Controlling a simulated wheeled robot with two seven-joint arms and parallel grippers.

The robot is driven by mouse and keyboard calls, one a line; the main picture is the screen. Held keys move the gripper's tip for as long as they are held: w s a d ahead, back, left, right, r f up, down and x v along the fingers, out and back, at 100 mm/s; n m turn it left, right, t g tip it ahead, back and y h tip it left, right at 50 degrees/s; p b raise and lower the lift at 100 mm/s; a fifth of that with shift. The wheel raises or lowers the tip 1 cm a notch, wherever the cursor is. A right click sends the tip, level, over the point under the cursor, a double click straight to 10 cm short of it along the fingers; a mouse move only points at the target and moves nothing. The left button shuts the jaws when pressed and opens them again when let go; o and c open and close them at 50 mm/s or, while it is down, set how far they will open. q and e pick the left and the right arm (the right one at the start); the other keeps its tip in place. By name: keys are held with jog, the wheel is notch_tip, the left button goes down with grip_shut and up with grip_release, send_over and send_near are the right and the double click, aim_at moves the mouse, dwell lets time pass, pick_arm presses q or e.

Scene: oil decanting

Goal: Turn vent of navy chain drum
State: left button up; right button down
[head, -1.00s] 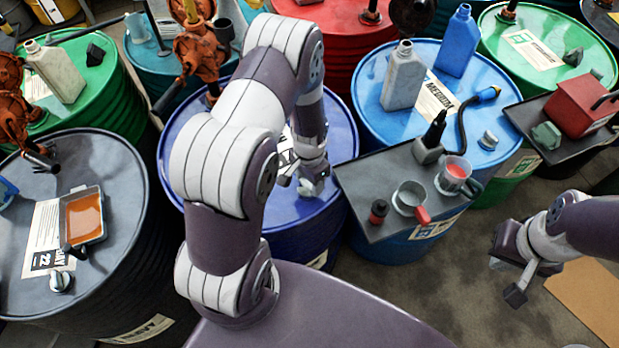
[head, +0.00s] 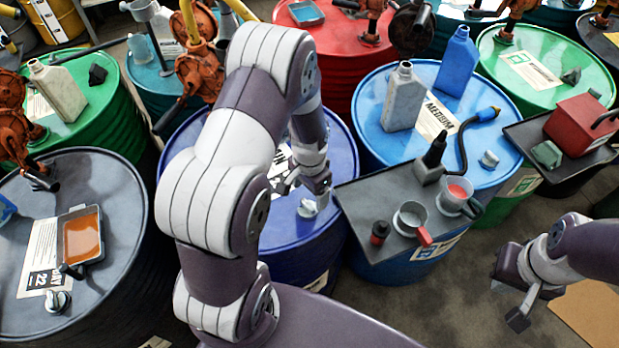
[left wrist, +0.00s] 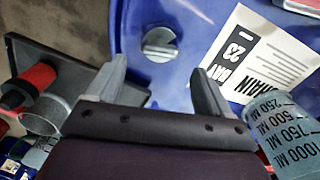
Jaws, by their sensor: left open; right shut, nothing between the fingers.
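The navy chain drum (head: 300,245) stands in the middle of the head view, partly hidden by my left arm. Its vent, a grey round knob with a raised grip bar (head: 308,207), sits on the lid near the front edge. In the left wrist view the vent (left wrist: 160,44) lies beyond and between my fingertips. My left gripper (head: 304,188) is open just above the vent, its fingers apart and empty; it also shows in the left wrist view (left wrist: 158,72). My right gripper (head: 518,316) is shut and empty at the lower right, away from the drums.
A grey tray (head: 375,190) with cups and a red-capped item adjoins the drum on the right. A white label (left wrist: 262,58) lies on the navy lid. A graduated jug (left wrist: 275,135) shows beside my left gripper. A dark drum (head: 125,225) stands at the left.

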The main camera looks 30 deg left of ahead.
aim_at(309, 203)
pick_arm(q)
notch_tip(309, 203, up, 8)
jog(key=shift+b, duration=0.45)
jog(key=shift+s+r, duration=0.1)
jog(key=s+d+r+n+t, duration=0.1)
jog(key=s+d+r+n, duration=0.3)
jog(key=s, duration=0.5)
jog(key=shift+d+r, duration=0.5)
jog(key=shift+r, duration=0.05)
jog(key=shift+s, duration=0.1)
